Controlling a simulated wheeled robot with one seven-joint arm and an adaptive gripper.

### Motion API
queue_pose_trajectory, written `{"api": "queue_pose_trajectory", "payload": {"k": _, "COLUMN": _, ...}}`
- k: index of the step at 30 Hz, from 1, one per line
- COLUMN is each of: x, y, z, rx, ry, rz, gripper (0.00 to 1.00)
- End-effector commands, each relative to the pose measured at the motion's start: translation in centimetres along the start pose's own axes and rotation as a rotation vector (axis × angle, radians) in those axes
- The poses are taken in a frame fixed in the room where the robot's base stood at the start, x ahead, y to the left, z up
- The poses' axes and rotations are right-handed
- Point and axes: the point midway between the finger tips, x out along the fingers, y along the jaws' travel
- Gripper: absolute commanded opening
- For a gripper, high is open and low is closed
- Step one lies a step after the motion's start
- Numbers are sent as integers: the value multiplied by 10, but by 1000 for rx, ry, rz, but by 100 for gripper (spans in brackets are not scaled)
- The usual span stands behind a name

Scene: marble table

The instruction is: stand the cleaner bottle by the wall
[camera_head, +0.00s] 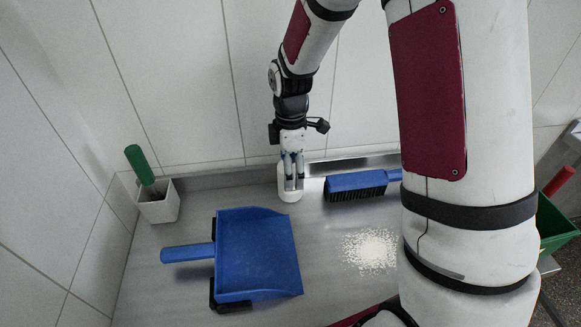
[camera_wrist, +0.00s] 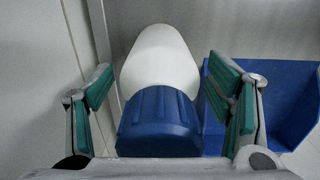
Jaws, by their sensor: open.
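The cleaner bottle (camera_head: 290,194) is white and stands upright on the table close to the back wall. In the wrist view its blue cap (camera_wrist: 159,121) and white body (camera_wrist: 160,58) lie between the fingers. My gripper (camera_head: 291,160) is above and around the top of the bottle. Its two green-padded fingers (camera_wrist: 170,105) are open, with a gap showing on each side of the cap. In the head view the fingers partly hide the bottle's top.
A blue dustpan (camera_head: 255,250) lies at the front left, and also shows in the wrist view (camera_wrist: 290,105). A blue brush (camera_head: 355,184) lies right of the bottle. White grains (camera_head: 370,250) are spilled on the table. A white pot (camera_head: 158,203) with a green handle (camera_head: 140,164) stands at the left.

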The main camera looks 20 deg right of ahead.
Motion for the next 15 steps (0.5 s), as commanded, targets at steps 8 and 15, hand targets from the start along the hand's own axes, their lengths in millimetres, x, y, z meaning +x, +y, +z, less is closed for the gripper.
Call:
{"api": "queue_pose_trajectory", "payload": {"k": 8, "x": -15, "y": 1, "z": 0, "rx": 0, "ry": 1, "rz": 3, "gripper": 73}}
{"api": "queue_pose_trajectory", "payload": {"k": 15, "x": -63, "y": 1, "z": 0, "rx": 1, "ry": 1, "rz": 6, "gripper": 73}}
